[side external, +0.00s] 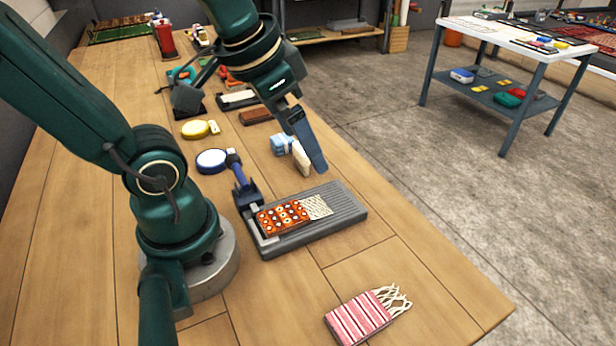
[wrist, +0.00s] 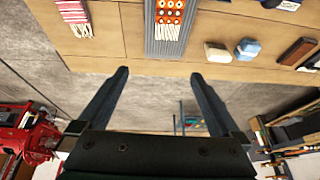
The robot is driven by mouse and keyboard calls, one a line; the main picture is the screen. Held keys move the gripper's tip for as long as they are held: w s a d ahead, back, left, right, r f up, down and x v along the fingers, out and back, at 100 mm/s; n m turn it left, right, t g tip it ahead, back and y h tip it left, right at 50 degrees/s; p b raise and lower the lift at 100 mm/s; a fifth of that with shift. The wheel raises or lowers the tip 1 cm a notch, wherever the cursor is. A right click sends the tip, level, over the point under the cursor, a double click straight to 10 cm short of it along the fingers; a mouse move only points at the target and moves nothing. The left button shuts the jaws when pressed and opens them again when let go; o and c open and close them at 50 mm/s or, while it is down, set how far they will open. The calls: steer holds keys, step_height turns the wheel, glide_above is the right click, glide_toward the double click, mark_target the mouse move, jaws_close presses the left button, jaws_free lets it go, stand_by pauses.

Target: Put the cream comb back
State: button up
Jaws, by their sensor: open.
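A small cream block (side external: 301,158), which looks like the cream comb, lies on the wooden table beside a light blue item; I cannot make out teeth. It also shows in the wrist view (wrist: 217,52), beyond and right of my fingertips. My gripper (side external: 316,163) is open, and in the wrist view (wrist: 159,75) nothing is between its fingers. In the side view a finger overlaps the cream block, partly hiding it; contact cannot be judged. An orange patterned rug sample (side external: 283,217) with white fringe lies on a grey ribbed board (side external: 345,207).
The light blue item (side external: 281,145) sits close left of the cream block. A blue round-headed tool (side external: 212,161), a yellow round item (side external: 195,129) and a brown brush (side external: 256,116) lie farther back. A pink striped rug sample (side external: 359,318) lies in front.

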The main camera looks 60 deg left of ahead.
steer(key=shift+s+d+f+t, duration=0.25)
steer(key=shift+s+d, duration=0.25)
steer(key=shift+s, duration=0.1)
steer(key=shift+s+d+f+t, duration=0.2)
steer(key=shift+s+d+t, duration=0.05)
steer(key=shift+s+d, duration=0.3)
stand_by(0.4)
